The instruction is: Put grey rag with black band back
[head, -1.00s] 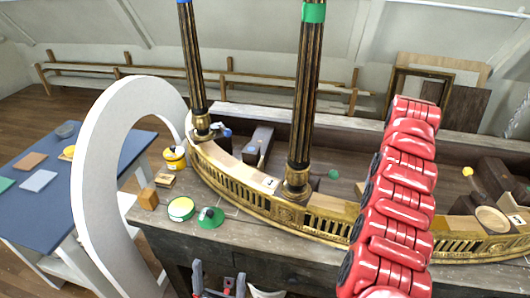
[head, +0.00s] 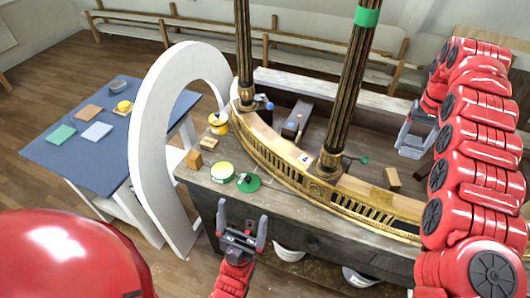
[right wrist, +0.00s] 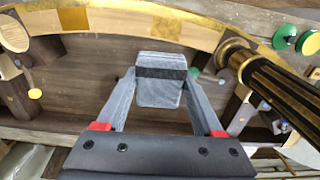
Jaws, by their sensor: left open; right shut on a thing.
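The grey rag with a black band (right wrist: 160,95) is in the right wrist view, a small grey pad with a dark band across its upper part. My right gripper (right wrist: 160,76) is shut on it, one finger on each side. In the head view my right gripper (head: 416,136) is over the recessed area behind the gilt rail, at the right. There the rag is hard to tell from the grey fingers. My left gripper (head: 242,236) is open and empty, in front of the console's front edge.
A white arch (head: 147,130) stands between the console and a blue-topped table (head: 48,152) with several coloured pads. Two dark fluted columns, one of them the green-banded column (head: 350,95), rise from the gilt rail (head: 270,160). A yellow tin (head: 219,126) and a green-rimmed tin (head: 222,174) stand at the left end.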

